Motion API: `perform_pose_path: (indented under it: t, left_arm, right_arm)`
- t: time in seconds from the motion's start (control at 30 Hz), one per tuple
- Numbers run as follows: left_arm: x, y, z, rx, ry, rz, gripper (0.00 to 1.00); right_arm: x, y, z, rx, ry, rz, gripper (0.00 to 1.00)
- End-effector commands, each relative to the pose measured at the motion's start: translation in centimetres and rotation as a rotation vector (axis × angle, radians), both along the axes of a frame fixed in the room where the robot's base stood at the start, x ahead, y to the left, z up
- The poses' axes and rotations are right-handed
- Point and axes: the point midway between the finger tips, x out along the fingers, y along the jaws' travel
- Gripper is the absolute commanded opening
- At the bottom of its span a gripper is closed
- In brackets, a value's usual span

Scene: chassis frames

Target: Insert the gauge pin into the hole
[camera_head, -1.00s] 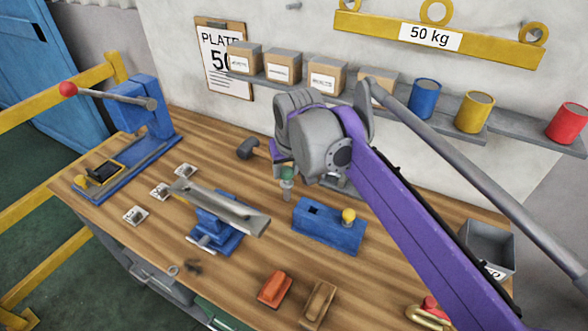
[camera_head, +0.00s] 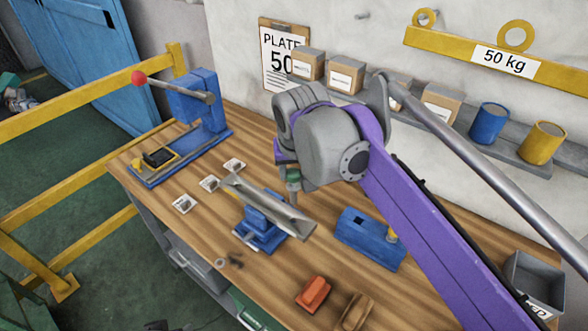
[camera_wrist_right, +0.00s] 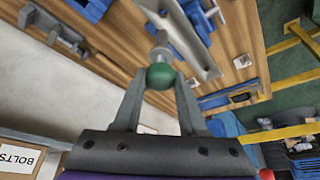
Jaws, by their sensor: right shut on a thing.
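The gauge pin has a green ball grip (camera_wrist_right: 160,76) and a grey shank. My right gripper (camera_wrist_right: 158,82) is shut on the ball, with the shank pointing away from the fingers. In the head view the pin (camera_head: 293,186) hangs below my right gripper (camera_head: 288,168), above or just behind a grey channel-shaped frame (camera_head: 285,215) on a blue fixture (camera_head: 257,237). A blue block (camera_head: 370,243) to the right has a dark square opening and a yellow-knobbed pin. I cannot make out a hole in the frame. My left gripper is not in view.
A blue lever press (camera_head: 195,105) stands at the back left of the wooden bench (camera_head: 215,222). White labelled tags lie left of the fixture. An orange piece (camera_head: 313,293) and a brown piece (camera_head: 355,312) lie near the front. A grey bin (camera_head: 535,280) is at the right.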

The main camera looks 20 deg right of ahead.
Motion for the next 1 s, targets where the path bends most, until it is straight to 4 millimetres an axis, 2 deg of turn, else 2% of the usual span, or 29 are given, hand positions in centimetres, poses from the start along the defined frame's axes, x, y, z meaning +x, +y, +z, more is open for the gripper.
perform_pose_path:
  t: [0.53,0.7,1.0]
  left_arm:
    - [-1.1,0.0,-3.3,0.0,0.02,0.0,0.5]
    - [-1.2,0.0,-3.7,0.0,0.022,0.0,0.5]
    - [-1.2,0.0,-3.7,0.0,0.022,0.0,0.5]
  right_arm:
    - [0.0,0.0,-5.1,0.0,0.002,0.0,0.0]
    - [0.0,0.0,-5.8,0.0,0.0,0.0,0.0]
    - [0.0,0.0,-5.8,0.0,0.0,0.0,0.0]
